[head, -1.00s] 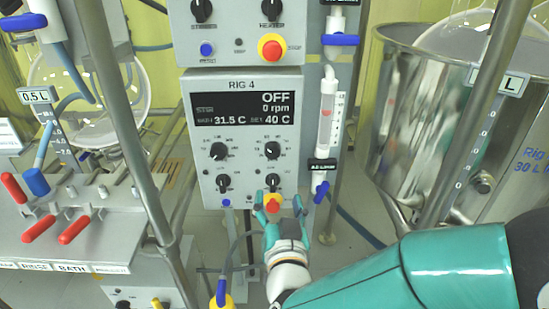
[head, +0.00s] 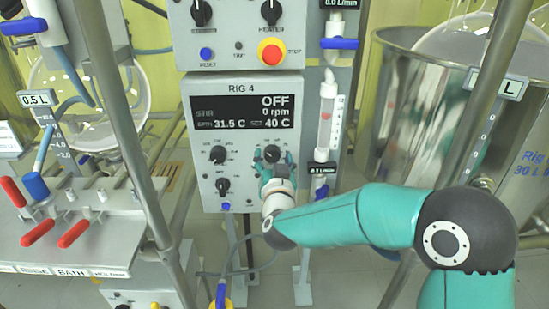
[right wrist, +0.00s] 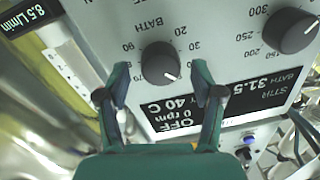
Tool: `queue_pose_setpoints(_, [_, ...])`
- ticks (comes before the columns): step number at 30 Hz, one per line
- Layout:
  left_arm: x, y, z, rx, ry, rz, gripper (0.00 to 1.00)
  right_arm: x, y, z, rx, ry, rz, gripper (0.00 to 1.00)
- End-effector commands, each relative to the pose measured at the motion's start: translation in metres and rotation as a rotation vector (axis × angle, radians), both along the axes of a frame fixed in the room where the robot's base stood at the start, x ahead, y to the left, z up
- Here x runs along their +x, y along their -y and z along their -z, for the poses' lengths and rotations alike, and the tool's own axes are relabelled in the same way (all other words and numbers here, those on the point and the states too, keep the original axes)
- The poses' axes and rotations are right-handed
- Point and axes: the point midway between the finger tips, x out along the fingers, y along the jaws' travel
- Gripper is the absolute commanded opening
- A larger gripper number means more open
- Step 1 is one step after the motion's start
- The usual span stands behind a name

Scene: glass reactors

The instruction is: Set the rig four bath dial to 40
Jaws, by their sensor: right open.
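The rig four control box (head: 243,90) has a dark display (head: 240,110) reading OFF, 0 rpm, a bath temperature of 31.5 C and a set value of 40 C. The bath dial (head: 272,153) is a black knob at the box's right; it also shows in the right wrist view (right wrist: 160,64), with BATH printed beside it. My right gripper (head: 273,162) is open in front of the dial. In the right wrist view its fingers (right wrist: 162,78) lie on either side of the knob; contact cannot be told. My left gripper is out of view.
Another black knob (head: 218,154) sits left of the bath dial, with a third (head: 223,186) below it. A flow tube (head: 326,125) and metal frame post stand just right of the box. Red-handled valves (head: 75,234) are at lower left.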

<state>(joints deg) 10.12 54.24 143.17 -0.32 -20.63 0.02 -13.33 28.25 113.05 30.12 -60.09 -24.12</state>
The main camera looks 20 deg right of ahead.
Motion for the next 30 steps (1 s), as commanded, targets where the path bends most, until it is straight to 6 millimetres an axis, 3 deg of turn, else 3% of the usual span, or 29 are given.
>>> queue_pose_setpoints(11, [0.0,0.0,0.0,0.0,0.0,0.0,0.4,0.006,0.001,0.0,0.0,-0.001,0.0,0.67])
queue_pose_setpoints(22, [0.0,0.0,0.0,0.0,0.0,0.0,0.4,0.006,0.001,0.0,0.0,-0.001,-0.001,0.07])
queue_pose_setpoints(30, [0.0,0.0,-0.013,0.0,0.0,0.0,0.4,0.006,0.001,-0.003,-0.145,-0.044,0.001,0.07])
